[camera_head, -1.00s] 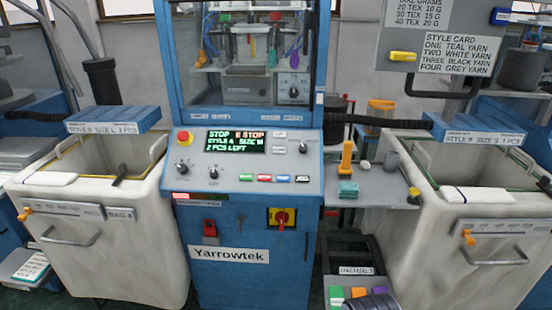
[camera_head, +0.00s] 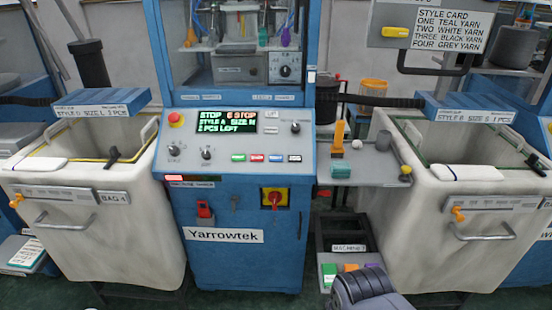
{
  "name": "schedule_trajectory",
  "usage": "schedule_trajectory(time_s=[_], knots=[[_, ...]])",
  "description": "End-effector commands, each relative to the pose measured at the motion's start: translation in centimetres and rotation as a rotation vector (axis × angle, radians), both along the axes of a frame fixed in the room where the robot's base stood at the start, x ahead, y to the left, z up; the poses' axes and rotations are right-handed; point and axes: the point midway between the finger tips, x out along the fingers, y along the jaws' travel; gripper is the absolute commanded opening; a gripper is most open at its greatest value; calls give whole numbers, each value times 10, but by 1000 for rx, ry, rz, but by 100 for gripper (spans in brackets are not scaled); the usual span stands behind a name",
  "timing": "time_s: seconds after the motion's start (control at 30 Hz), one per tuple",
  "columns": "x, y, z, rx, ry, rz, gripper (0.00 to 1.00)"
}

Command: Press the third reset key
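The control panel (camera_head: 228,128) of the blue Yarrowtek machine faces me near the picture's middle. Below its screen is a row of small keys: a green key (camera_head: 238,157), a red key (camera_head: 257,158), a blue key (camera_head: 276,158) and a black key (camera_head: 294,159). Their lettering is too small to read surely. The lit screen (camera_head: 226,122) shows STOP, E STOP, a style and size line, and a pieces-left line. My gripper's fingers are not in view; a dark grey ribbed part of my arm shows at the bottom right of the middle.
A red knob (camera_head: 175,119) sits at the panel's upper left. A red-and-yellow switch (camera_head: 273,198) is below the panel. Pale bins (camera_head: 95,240) and (camera_head: 445,250) stand either side. A grey side shelf (camera_head: 372,172) and a black rack (camera_head: 342,236), labelled MACHINE, seemingly 3, stand to the right.

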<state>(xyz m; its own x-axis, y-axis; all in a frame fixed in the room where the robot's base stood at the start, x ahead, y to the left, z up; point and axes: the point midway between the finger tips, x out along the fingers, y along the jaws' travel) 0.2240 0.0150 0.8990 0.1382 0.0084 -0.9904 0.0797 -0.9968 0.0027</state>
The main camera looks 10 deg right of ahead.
Motion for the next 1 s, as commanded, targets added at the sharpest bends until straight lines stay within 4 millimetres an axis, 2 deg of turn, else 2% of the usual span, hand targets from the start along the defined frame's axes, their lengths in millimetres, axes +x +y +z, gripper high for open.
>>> schedule_trajectory(time_s=[0.03, 0.43, 1.0], knots=[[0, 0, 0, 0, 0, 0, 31], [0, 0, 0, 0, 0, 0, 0], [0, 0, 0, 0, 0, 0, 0]])
